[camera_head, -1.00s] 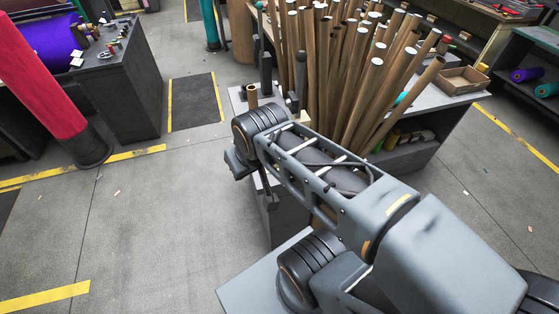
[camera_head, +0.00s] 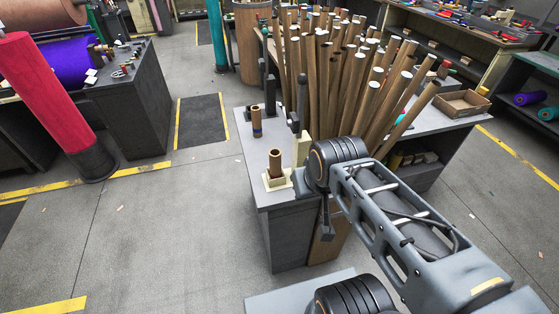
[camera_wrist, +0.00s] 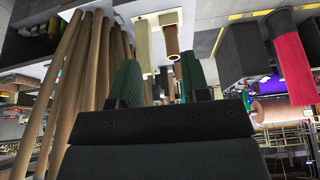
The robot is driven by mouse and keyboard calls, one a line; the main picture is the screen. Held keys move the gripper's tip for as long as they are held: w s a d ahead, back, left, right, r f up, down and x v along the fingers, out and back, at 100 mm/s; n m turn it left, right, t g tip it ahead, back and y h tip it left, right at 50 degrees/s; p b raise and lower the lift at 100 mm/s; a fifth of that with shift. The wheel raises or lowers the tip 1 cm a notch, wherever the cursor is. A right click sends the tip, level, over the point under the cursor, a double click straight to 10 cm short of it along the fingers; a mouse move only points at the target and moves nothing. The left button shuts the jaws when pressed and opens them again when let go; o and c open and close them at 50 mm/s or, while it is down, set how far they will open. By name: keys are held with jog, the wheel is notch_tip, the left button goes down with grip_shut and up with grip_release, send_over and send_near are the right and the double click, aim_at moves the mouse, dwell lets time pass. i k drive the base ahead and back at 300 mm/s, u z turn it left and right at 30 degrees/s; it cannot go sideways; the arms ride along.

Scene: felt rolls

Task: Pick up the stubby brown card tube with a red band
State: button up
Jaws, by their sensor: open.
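Two stubby brown card tubes stand on the left end of the grey table. The rear tube (camera_head: 256,116) has a bluish band low down. The nearer tube (camera_head: 275,160) stands upright in a cream block (camera_head: 277,180); I cannot make out a red band on either. My gripper (camera_wrist: 161,82) is open and empty, with green pads apart. In the head view my arm's wrist is right of the nearer tube, not touching it.
Many tall brown tubes (camera_head: 345,90) stand bunched on the table behind my arm. Dark upright posts (camera_head: 301,100) rise between them and the short tubes. A cardboard tray (camera_head: 461,103) lies at the table's right.

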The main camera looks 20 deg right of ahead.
aim_at(275, 155)
jog(key=u, duration=0.05)
jog(key=i, duration=0.35)
jog(key=k, duration=0.5)
jog(key=u, duration=1.85)
jog(key=i, duration=1.25)
jog(key=z, duration=2.2)
